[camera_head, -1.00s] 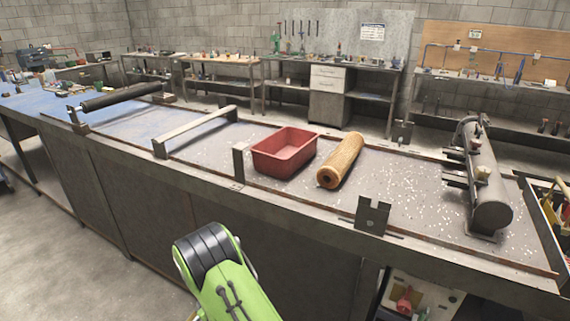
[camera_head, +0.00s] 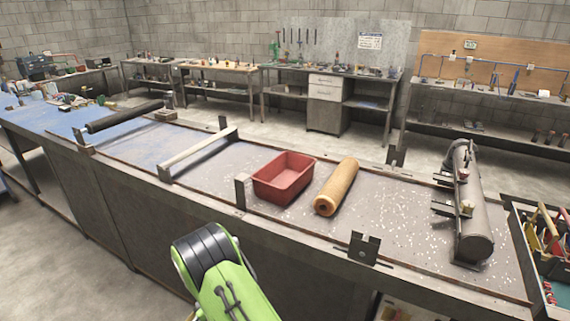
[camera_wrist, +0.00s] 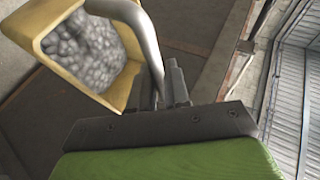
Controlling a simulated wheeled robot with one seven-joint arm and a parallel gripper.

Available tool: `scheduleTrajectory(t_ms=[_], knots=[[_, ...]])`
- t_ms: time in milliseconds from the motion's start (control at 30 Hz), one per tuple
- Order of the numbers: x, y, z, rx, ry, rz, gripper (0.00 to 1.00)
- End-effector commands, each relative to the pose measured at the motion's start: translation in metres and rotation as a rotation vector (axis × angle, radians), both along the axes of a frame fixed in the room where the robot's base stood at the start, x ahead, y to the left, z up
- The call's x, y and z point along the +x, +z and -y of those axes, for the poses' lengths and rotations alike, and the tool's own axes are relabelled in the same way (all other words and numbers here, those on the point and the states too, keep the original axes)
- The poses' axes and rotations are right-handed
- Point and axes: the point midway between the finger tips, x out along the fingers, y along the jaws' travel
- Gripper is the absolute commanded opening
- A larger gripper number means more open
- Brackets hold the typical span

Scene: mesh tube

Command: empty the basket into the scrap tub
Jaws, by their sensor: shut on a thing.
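The basket (camera_wrist: 129,80) shows in the wrist view as a yellow-rimmed, square-mouthed container with grey lumps (camera_wrist: 88,48) inside. Its grey bar handle (camera_wrist: 150,45) runs down to my gripper (camera_wrist: 172,82). My gripper is shut on this handle, and the basket hangs at the upper left of that view. Its underside is hidden. In the head view neither the basket nor my gripper shows; only my green arm link is at the bottom. A red open tub (camera_head: 283,183), probably the scrap tub, stands on the bench; its inside looks empty from here.
The long bench (camera_head: 390,225) has raised edges and upright brackets (camera_head: 363,247). An orange-brown roll (camera_head: 336,187) lies close right of the tub. A grey cylinder with fittings (camera_head: 468,205) lies farther right, beside a toolbox (camera_head: 545,250). A low metal bar (camera_head: 198,150) and dark roller (camera_head: 123,117) are left.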

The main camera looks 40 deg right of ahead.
Motion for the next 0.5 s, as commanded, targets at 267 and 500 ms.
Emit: scheduleTrajectory(t_ms=[267,500], knots=[[0.000,0.076,0.000,0.000,0.000,0.001,0.00],[0.000,0.108,0.000,0.000,0.000,0.001,0.00]])
